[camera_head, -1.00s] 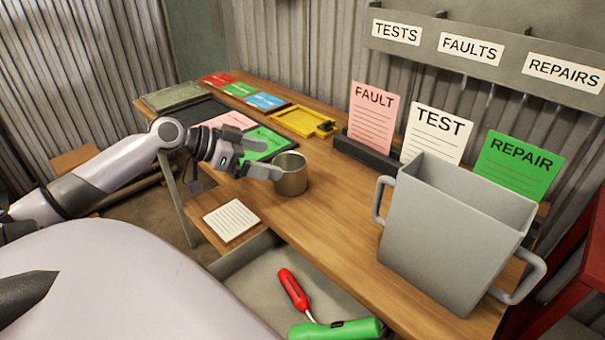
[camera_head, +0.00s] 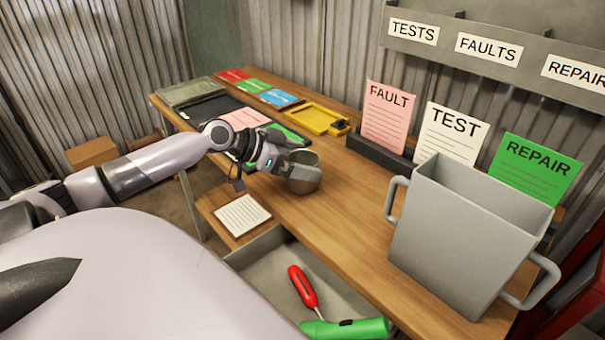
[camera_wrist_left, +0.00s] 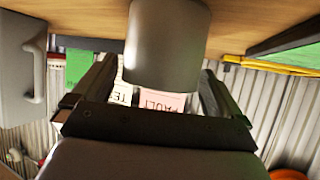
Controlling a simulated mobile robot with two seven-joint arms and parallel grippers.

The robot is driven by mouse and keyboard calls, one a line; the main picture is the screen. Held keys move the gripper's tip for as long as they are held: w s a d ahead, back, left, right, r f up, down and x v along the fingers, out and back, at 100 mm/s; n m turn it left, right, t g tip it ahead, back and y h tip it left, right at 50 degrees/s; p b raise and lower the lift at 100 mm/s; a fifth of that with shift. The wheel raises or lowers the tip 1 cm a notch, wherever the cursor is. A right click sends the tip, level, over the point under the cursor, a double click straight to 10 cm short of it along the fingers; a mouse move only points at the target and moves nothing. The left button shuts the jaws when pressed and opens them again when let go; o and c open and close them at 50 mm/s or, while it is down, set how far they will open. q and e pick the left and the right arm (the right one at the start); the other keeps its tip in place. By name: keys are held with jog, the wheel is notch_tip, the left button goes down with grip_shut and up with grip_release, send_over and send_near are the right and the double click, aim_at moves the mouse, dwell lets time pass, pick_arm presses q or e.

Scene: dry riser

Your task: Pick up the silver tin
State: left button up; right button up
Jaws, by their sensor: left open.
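The silver tin (camera_head: 302,158) is a plain grey cylinder standing upright on the wooden bench. My left gripper (camera_head: 292,172) is open at the tin, and one finger crosses in front of its side in the head view. In the left wrist view, which is upside down, the tin (camera_wrist_left: 167,45) fills the space between the two finger tips of the left gripper (camera_wrist_left: 158,70). I cannot tell whether either finger touches it. My right gripper is not in view.
A large grey two-handled container (camera_head: 460,240) stands on the right of the bench (camera_head: 345,215). FAULT (camera_head: 387,118), TEST and REPAIR cards stand behind. A yellow clipboard (camera_head: 312,118) lies beyond the tin. An open drawer (camera_head: 260,262) holds a red-handled tool (camera_head: 302,288) and a green one.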

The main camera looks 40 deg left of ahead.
pick_arm(q)
jog(key=shift+w+d+f, duration=0.1)
jog(key=shift+w+d, duration=0.05)
jog(key=shift+w, duration=0.05)
jog(key=c, duration=1)
notch_tip(320, 180, up, 20)
jog(key=shift+f+p, duration=0.1)
jog(key=shift+p, duration=0.5)
